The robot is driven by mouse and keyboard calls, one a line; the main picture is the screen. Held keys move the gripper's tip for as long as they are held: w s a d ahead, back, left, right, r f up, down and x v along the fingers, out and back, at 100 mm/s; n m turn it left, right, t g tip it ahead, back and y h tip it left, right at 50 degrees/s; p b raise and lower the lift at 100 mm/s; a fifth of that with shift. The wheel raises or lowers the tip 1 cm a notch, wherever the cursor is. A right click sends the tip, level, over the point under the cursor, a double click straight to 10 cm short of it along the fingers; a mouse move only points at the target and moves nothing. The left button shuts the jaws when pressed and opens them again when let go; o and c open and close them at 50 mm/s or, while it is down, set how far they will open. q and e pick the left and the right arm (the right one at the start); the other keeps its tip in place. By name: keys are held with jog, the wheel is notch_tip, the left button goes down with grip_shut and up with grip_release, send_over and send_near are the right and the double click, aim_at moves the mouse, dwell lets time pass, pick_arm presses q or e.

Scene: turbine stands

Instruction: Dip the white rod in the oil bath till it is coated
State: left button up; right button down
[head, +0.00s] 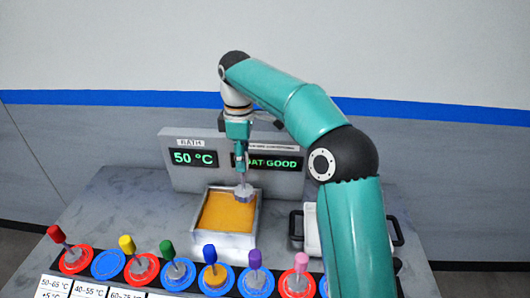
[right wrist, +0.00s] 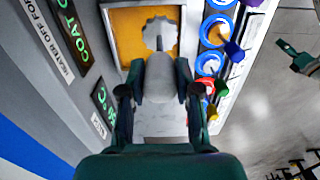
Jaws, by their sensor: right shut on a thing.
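My right gripper (head: 240,164) points down over the back right part of the oil bath. It is shut on the white rod (head: 244,191), which hangs with its grey, toothed lower end near the bath's rim level. In the right wrist view the rod's pale handle (right wrist: 162,75) sits between both fingers, and the toothed end shows against the orange oil. I cannot tell whether it touches the oil. The oil bath (head: 225,241) is a square silvery box, also seen in the right wrist view (right wrist: 122,8).
The bath's panel (head: 182,139) reads 50 °C and, partly hidden, COAT GOOD. Several coloured rods, such as the blue one (head: 210,253), stand on round bases along the front. A white tray with black handles (head: 296,226) is right of the bath, partly behind my arm.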

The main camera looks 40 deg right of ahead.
pick_arm(q)
notch_tip(320, 180, up, 8)
jog(key=p, duration=0.7)
pick_arm(e)
jog(key=w+a, duration=0.1)
jog(key=w, duration=0.6)
pick_arm(q)
notch_tip(320, 180, down, 6)
jog(key=b, duration=0.6)
jog(key=shift+r, duration=0.25)
pick_arm(e)
notch_tip(320, 180, down, 8)
jog(key=shift+w+f, duration=0.15)
jog(key=shift+f, duration=0.05)
jog(key=shift+a, duration=0.1)
pick_arm(q)
notch_tip(320, 180, down, 5)
jog(key=b, duration=0.4)
jog(key=shift+r+b, duration=0.15)
jog(key=shift+b, duration=0.2)
pick_arm(e)
notch_tip(320, 180, down, 8)
jog(key=shift+r, duration=0.15)
